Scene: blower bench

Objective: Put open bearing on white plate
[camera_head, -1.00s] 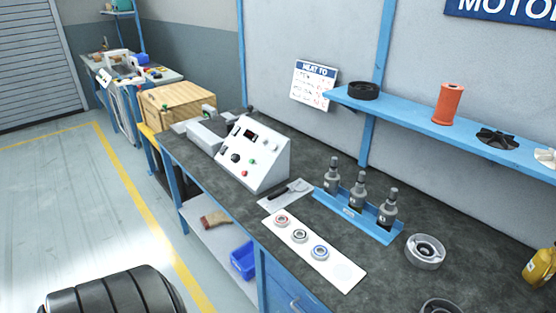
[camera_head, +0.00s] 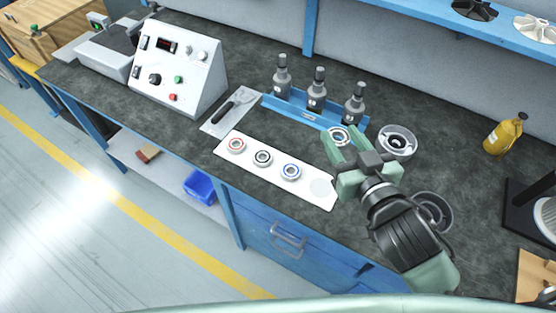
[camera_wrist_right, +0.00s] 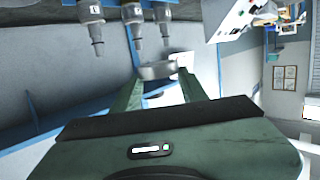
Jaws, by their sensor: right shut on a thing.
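My right gripper (camera_head: 346,144) is shut on a small ring-shaped metal bearing (camera_head: 340,135), held between its fingertips above the bench near the plate's right end. In the right wrist view the bearing (camera_wrist_right: 158,71) sits edge-on between the two green fingers; its face is hard to make out there. The long white plate (camera_head: 303,189) lies on the dark bench. It carries a red-ringed bearing (camera_head: 236,145), a black-ringed one (camera_head: 262,157) and a blue-ringed one (camera_head: 291,171) in a row. A faint bare circle marks its right end. My left gripper is out of view.
A blue rack (camera_head: 297,112) with three grey tools stands behind the plate. A round metal housing (camera_head: 397,141) is right of the gripper; another (camera_head: 436,209) is partly behind my arm. A control box (camera_head: 181,69) and yellow bottle (camera_head: 503,134) stand farther off.

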